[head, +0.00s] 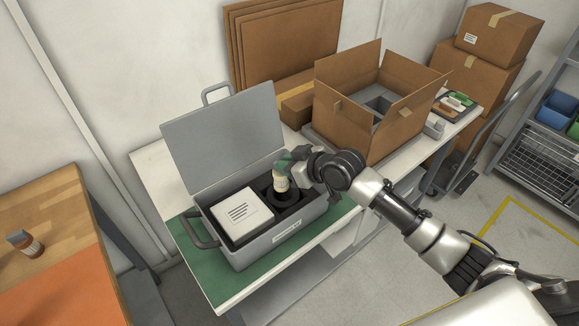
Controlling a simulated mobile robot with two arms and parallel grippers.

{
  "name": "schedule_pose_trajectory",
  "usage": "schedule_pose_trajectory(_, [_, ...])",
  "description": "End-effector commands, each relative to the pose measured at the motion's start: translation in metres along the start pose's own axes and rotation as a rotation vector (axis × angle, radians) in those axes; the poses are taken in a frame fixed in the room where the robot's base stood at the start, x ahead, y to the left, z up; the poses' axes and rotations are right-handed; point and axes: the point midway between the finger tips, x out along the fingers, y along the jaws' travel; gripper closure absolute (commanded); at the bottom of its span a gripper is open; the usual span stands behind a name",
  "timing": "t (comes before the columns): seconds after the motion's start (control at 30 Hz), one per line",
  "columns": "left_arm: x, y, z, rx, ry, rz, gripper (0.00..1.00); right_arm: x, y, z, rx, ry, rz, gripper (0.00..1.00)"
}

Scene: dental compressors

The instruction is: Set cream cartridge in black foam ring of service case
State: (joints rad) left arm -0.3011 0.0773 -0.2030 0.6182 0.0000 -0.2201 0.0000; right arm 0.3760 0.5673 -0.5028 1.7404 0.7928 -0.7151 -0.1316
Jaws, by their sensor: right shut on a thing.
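The grey service case (258,246) stands with its lid up on the green mat of the white bench. The cream cartridge (281,182), with a green part at its top, is upright over the right part of the case. My right gripper (286,166) comes in from the right and is shut on it near the top. The black foam ring (284,200) lies in the case directly under the cartridge. Whether the cartridge's lower end touches or enters the ring I cannot tell. My left gripper is out of view.
A white box (241,215) fills the left part of the case. An open cardboard box (362,110) stands on the bench behind my right arm. The raised lid (225,130) borders the case at the back.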

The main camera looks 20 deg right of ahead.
Motion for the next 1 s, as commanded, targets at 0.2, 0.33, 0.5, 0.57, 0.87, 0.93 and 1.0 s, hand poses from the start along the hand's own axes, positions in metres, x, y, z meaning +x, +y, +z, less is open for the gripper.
schedule_pose_trajectory(0.2, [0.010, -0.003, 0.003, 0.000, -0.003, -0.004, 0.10, 0.006, 0.002, 0.009, -0.002, 0.000, -0.005, 1.00])
schedule_pose_trajectory(0.33, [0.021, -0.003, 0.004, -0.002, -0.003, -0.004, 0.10, 0.012, 0.002, 0.019, -0.002, -0.001, -0.005, 1.00])
schedule_pose_trajectory(0.5, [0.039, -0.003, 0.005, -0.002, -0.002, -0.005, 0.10, 0.021, 0.001, 0.036, -0.002, -0.002, -0.005, 1.00])
schedule_pose_trajectory(0.57, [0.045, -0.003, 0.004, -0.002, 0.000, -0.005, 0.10, 0.024, 0.001, 0.042, -0.002, -0.003, -0.005, 1.00])
schedule_pose_trajectory(0.87, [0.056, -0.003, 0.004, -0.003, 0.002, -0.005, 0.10, 0.029, 0.001, 0.053, -0.002, -0.004, -0.005, 1.00])
schedule_pose_trajectory(0.93, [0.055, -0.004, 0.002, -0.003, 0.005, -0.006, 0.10, 0.029, 0.001, 0.052, -0.002, -0.003, -0.004, 1.00])
schedule_pose_trajectory(1.0, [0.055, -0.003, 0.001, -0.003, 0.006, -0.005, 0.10, 0.029, 0.001, 0.051, -0.002, -0.002, -0.004, 1.00])
